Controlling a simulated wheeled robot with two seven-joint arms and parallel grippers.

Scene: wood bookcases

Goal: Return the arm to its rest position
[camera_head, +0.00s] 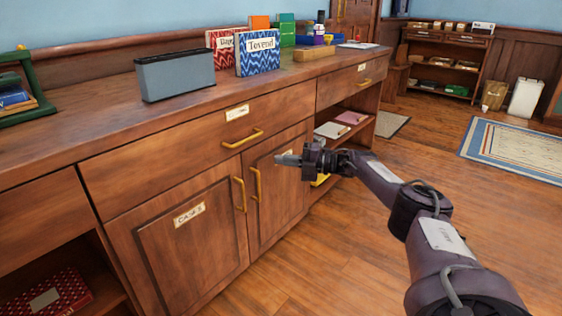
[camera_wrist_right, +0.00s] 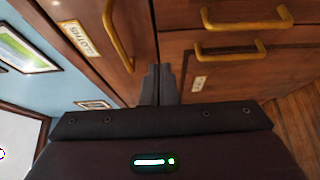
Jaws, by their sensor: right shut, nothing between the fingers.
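My right arm reaches in from the lower right in the head view. Its gripper (camera_head: 288,160) is shut and empty, pointing left in front of the cabinet doors below the counter. In the right wrist view the shut fingers (camera_wrist_right: 158,85) point toward the cabinet front, with brass handles beyond them. The gripper looks apart from the right door's handle (camera_head: 256,184), though the exact gap is hard to tell. My left gripper does not show in the head view.
The wooden cabinet (camera_head: 150,148) fills the left, with a grey box (camera_head: 176,75) and a blue patterned book (camera_head: 258,54) on top. Its drawer handle (camera_head: 243,138) juts out. Open wooden floor (camera_head: 350,262) lies to the right, with a rug (camera_head: 515,151) farther back.

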